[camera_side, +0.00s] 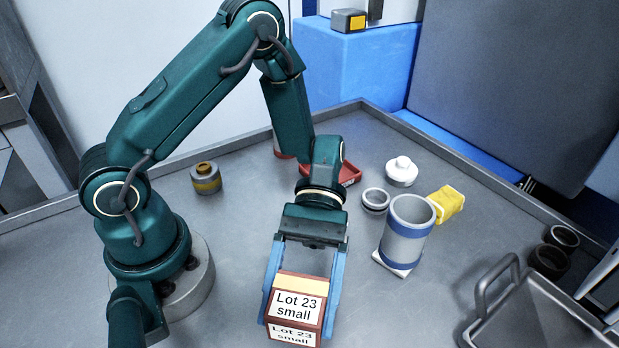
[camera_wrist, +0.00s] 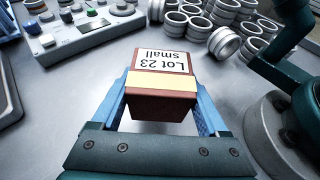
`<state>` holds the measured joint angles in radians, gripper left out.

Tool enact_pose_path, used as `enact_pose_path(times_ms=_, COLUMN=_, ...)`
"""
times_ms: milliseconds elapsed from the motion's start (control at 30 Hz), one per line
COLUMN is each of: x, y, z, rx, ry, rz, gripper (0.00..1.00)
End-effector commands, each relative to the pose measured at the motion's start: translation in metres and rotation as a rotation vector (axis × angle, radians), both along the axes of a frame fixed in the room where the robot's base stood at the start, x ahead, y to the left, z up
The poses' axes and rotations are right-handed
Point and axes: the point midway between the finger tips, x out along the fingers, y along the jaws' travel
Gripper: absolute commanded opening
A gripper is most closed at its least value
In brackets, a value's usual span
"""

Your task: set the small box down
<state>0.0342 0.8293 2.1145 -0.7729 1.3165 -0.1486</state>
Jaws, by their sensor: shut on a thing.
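The small box (camera_side: 297,304) is brown with a tan band and white labels reading "Lot 23 small". It shows at the bottom middle of the side view, between the two blue fingers of my gripper (camera_side: 303,306). My gripper is shut on it, with one finger on each side. In the wrist view the box (camera_wrist: 162,84) also sits between the fingers, its label upside down. Its underside is hidden, so I cannot tell whether it touches the grey table (camera_side: 240,235).
A grey and blue cylinder (camera_side: 405,232), a white-lidded jar (camera_side: 401,171), a ring (camera_side: 375,199) and a yellow item (camera_side: 447,203) stand to the right. A handled metal bin (camera_side: 520,315) is at lower right. The wrist view shows many piled rings (camera_wrist: 222,42) and a control panel (camera_wrist: 85,28).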

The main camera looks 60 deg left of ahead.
Motion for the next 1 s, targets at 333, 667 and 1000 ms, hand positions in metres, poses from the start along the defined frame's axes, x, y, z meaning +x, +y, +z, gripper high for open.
enact_pose_path(times_ms=333, x=-0.001, y=-0.002, z=-0.034, rx=-0.001, ry=0.004, rz=0.0, gripper=0.0)
enact_pose_path(times_ms=667, x=-0.001, y=-0.002, z=-0.041, rx=-0.002, ry=0.0, rz=0.001, gripper=0.0)
enact_pose_path(times_ms=1000, x=-0.001, y=-0.002, z=-0.044, rx=-0.001, ry=-0.001, rz=0.0, gripper=1.0)
